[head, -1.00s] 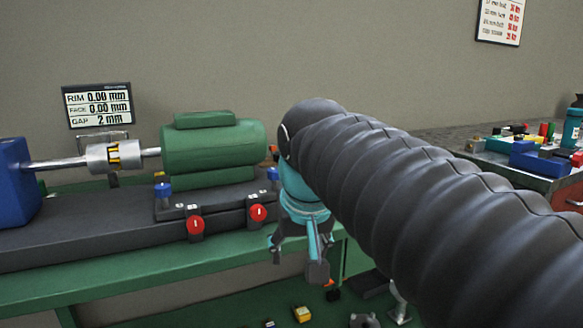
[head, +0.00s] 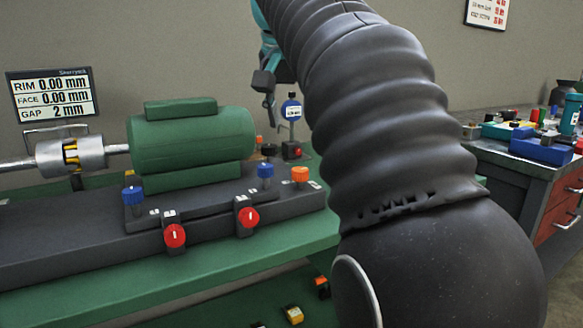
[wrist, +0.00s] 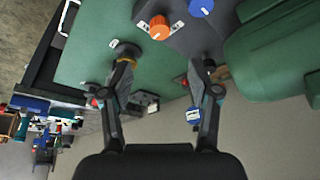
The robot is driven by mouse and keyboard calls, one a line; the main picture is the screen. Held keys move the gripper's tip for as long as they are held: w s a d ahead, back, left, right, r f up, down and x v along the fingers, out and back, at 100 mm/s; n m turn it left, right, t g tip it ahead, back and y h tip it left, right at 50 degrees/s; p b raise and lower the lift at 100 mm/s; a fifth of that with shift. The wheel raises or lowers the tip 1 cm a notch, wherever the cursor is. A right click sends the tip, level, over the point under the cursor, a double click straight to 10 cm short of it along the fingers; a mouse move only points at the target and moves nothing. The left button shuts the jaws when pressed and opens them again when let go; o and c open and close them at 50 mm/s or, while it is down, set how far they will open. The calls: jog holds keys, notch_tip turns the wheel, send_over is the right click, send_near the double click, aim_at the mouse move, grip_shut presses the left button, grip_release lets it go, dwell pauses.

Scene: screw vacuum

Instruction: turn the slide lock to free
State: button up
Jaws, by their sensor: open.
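An orange knob (head: 299,174) stands on the right end of the dark base under the green motor, with a white label beside it; I take it for the slide lock, but its lettering is too small to read. In the wrist view the orange knob (wrist: 159,27) sits between white marks, beyond the fingertips and between their lines. My gripper (wrist: 167,58) is open and empty, its two dark fingers apart. In the head view my gripper (head: 268,92) is partly visible beyond the motor's right end, above the bench; my arm hides part of it.
Blue knobs (head: 265,171) and red knobs (head: 248,217) line the base near the orange one. A small blue-faced gauge (head: 291,110) stands behind on the green bench (head: 215,265). The green motor (head: 190,140) is close by. A cluttered cabinet (head: 545,185) stands at right.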

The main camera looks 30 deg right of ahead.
aim_at(300, 169)
jog(key=b+x, duration=0.3)
jog(key=x, duration=0.9)
jog(key=shift+s+a, duration=0.1)
jog(key=c, duration=1.2)
